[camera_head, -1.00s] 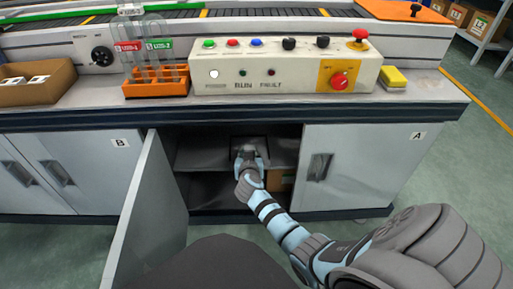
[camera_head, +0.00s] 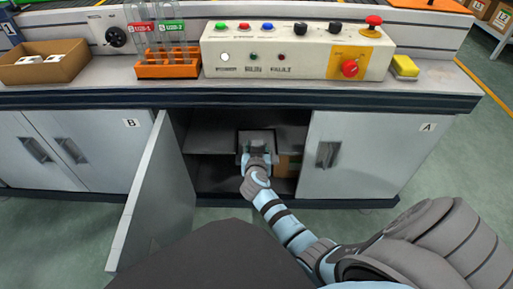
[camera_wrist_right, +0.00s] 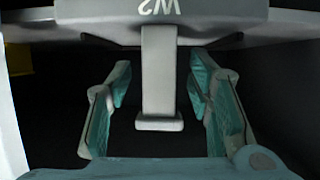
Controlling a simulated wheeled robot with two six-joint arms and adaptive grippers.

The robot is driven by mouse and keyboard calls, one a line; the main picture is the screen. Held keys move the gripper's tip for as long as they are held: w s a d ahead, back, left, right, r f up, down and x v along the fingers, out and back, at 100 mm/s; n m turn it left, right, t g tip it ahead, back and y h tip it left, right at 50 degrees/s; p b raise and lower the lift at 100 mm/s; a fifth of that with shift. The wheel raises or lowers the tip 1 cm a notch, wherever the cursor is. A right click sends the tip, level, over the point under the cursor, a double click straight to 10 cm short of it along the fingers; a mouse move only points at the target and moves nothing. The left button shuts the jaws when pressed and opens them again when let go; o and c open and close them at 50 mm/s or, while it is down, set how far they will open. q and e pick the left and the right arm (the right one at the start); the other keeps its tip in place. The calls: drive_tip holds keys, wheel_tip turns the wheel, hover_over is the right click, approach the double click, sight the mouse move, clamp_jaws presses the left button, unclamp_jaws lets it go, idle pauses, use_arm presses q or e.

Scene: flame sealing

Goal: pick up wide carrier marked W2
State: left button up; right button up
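The grey carrier marked W2 (camera_head: 257,136) is in the open cabinet, at shelf height. In the right wrist view the carrier (camera_wrist_right: 120,11) spans the top, its W2 mark upside down. Its pale handle (camera_wrist_right: 160,70) hangs down in the middle and ends in a wider foot. My right gripper (camera_head: 257,156) is in front of the carrier. In the right wrist view the gripper (camera_wrist_right: 160,88) is open, a finger on each side of the handle, with visible gaps. The carrier's underside contact with the shelf is hidden. My left gripper is not in view.
The cabinet door (camera_head: 152,205) stands open left of my right arm. The closed door A (camera_head: 365,155) is on the right. The shelf (camera_head: 213,140) has a brown box (camera_head: 290,165) below it. The worktop above carries a button panel (camera_head: 295,50) and a tube rack (camera_head: 168,66).

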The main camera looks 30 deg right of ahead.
wheel_tip(320, 180, up, 10)
drive_tip(key=shift+r, duration=0.1)
idle(0.5)
